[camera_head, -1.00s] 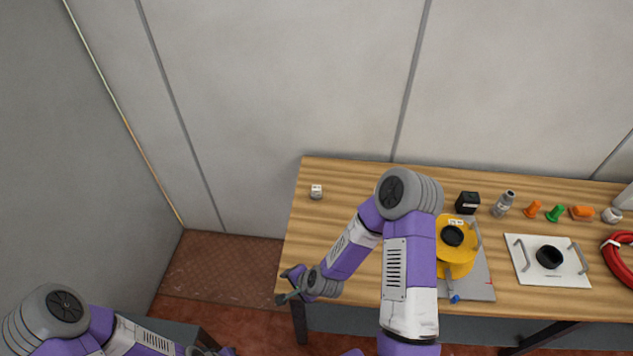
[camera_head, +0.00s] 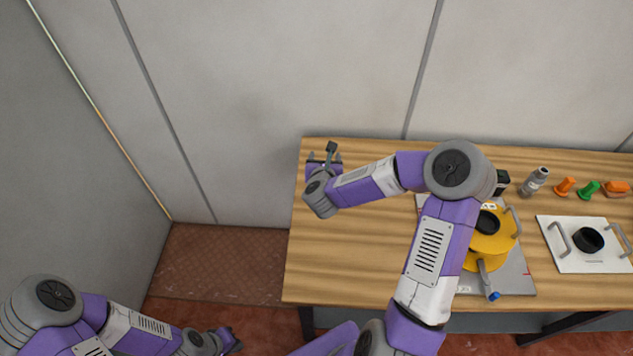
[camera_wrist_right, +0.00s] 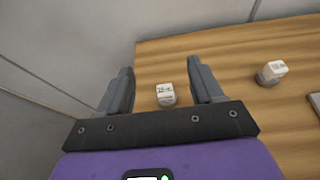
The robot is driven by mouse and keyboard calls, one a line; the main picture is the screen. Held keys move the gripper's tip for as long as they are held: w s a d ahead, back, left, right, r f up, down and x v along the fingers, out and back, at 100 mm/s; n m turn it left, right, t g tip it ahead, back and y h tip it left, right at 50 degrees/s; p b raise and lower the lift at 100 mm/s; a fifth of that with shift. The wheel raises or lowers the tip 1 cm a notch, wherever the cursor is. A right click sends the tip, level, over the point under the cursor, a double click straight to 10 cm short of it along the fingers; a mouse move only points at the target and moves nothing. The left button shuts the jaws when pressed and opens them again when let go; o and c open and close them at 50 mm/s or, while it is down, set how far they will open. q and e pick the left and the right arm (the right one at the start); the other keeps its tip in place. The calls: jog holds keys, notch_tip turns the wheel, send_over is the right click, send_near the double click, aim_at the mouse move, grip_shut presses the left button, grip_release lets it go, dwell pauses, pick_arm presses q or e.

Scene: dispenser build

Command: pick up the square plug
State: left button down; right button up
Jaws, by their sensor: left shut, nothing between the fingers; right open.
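A small pale block (camera_wrist_right: 166,95) with print on its top, perhaps the square plug, stands on the wooden table. In the right wrist view it shows between the fingers of my right gripper (camera_wrist_right: 160,68), apart from both. The print is too small to read. A second pale-topped piece (camera_wrist_right: 271,72) with a grey lower part stands to its right. In the head view my right gripper (camera_head: 325,158) is open over the table's back left corner, and the block is hidden there. My left gripper (camera_head: 232,342) is shut and empty, low at the left, off the table.
Beyond are a white plate with handles (camera_head: 568,256), a grey bottle (camera_head: 534,181), and orange (camera_head: 564,188) and green (camera_head: 588,190) pieces. The table's (camera_head: 340,265) front left is clear.

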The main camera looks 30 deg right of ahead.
jog(key=f+b, duration=0.2)
jog(key=f, duration=0.1)
jog(key=f+b, duration=0.3)
jog(key=w+f+b, duration=0.1)
jog(key=f+b, duration=0.1)
jog(key=f, duration=0.2)
jog(key=shift+w+f+b, duration=0.15)
jog(key=shift+b, duration=0.3)
jog(key=x, duration=0.2)
jog(key=b+x, duration=0.1)
jog(key=x, duration=0.4)
jog(key=shift+a+f+b, duration=0.15)
jog(key=shift+f+b, duration=0.15)
jog(key=shift+w, duration=0.15)
pick_arm(q)
notch_tip(320, 180, down, 12)
jog(key=w, duration=0.1)
jog(key=shift+r, duration=0.1)
pick_arm(e)
jog(key=shift+c, duration=0.2)
jog(key=c, duration=1.1)
